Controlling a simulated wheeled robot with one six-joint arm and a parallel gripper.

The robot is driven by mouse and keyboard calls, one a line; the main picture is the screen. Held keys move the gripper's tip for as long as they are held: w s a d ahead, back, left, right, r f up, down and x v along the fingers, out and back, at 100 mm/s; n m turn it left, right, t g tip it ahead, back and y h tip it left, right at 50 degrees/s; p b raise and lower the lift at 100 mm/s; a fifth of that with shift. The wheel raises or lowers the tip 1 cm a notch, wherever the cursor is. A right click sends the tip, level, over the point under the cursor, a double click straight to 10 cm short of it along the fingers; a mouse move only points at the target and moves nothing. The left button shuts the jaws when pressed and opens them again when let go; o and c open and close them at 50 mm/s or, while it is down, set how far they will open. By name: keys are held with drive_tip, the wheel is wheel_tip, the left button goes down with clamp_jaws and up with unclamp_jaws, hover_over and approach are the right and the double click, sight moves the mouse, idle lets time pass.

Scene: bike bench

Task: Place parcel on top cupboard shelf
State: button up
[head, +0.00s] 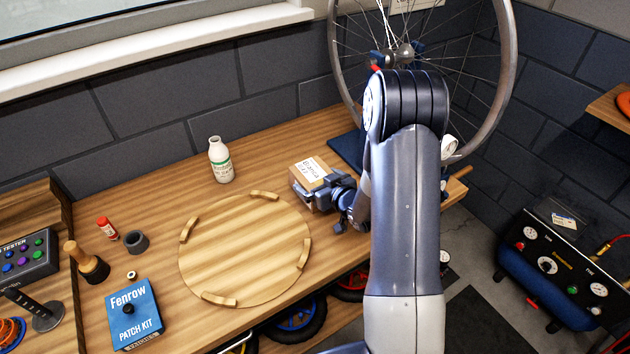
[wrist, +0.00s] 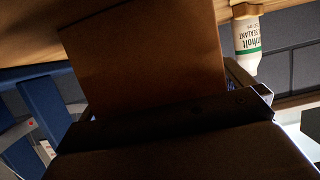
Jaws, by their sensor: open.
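The parcel (head: 308,173) is a small brown cardboard box with a white written label on top. It sits on the wooden workbench (head: 165,195) toward the right rear. My gripper (head: 335,196) is open and low at the parcel's right front side, partly hiding it. In the wrist view the parcel (wrist: 145,60) fills the middle, close against the dark gripper parts. Its brown face is in shadow, and contact with the fingers cannot be told. I cannot make out a cupboard or its top shelf in these frames.
A round wooden turntable (head: 245,250) with raised rim pieces lies in front left of the parcel. A white bottle (head: 221,160) stands behind it. A blue patch kit box (head: 133,313) and a wooden-handled tool are at left. A bicycle wheel (head: 497,110) stands behind my arm.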

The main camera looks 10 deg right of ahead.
drive_tip(key=shift+w+a+f, duration=0.1)
drive_tip(key=shift+w, duration=0.15)
drive_tip(key=shift+c, duration=0.2)
drive_tip(key=c, duration=1.1)
drive_tip(key=shift+c, duration=0.9)
drive_tip(key=shift+r, duration=0.25)
